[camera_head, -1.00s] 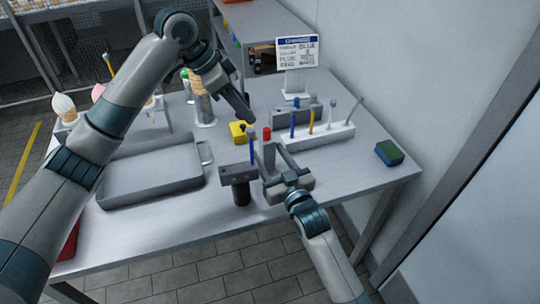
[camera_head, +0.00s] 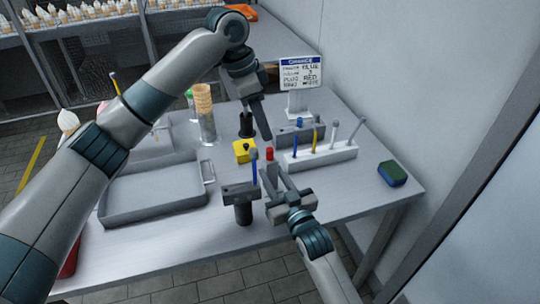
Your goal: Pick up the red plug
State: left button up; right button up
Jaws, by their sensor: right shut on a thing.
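The red plug (camera_head: 269,154) stands at the tips of my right gripper (camera_head: 271,172), near the middle of the table. The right gripper reaches in from the front and is shut on the plug; its fingers hide the plug's lower part. My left gripper (camera_head: 262,120) hangs above the table, behind the plug and apart from it. Its fingers point down, and I cannot tell whether they are open.
A grey block on a dark handle (camera_head: 243,205) stands left of the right gripper, near a blue plug (camera_head: 254,167). A yellow block (camera_head: 243,151), a plug rack (camera_head: 320,158), a grey tray (camera_head: 150,213), a sign (camera_head: 300,75) and a sponge (camera_head: 392,173) surround them.

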pick_arm(q)
jog(key=shift+w+d+r+m+g+y, duration=0.2)
jog(key=shift+d+r+y, duration=0.25)
jog(key=shift+r+y, duration=0.35)
jog(key=shift+w+d+r+m+g+y, duration=0.1)
jog(key=shift+w+d+r+m+y, duration=0.25)
jog(key=shift+r+y, duration=0.45)
jog(key=shift+s, duration=0.1)
send_over(270, 148)
jog(key=shift+s+f, duration=0.1)
jog(key=shift+f, duration=3.3)
jog(key=shift+f, duration=2.65)
jog(key=shift+c, duration=0.5)
grip_shut()
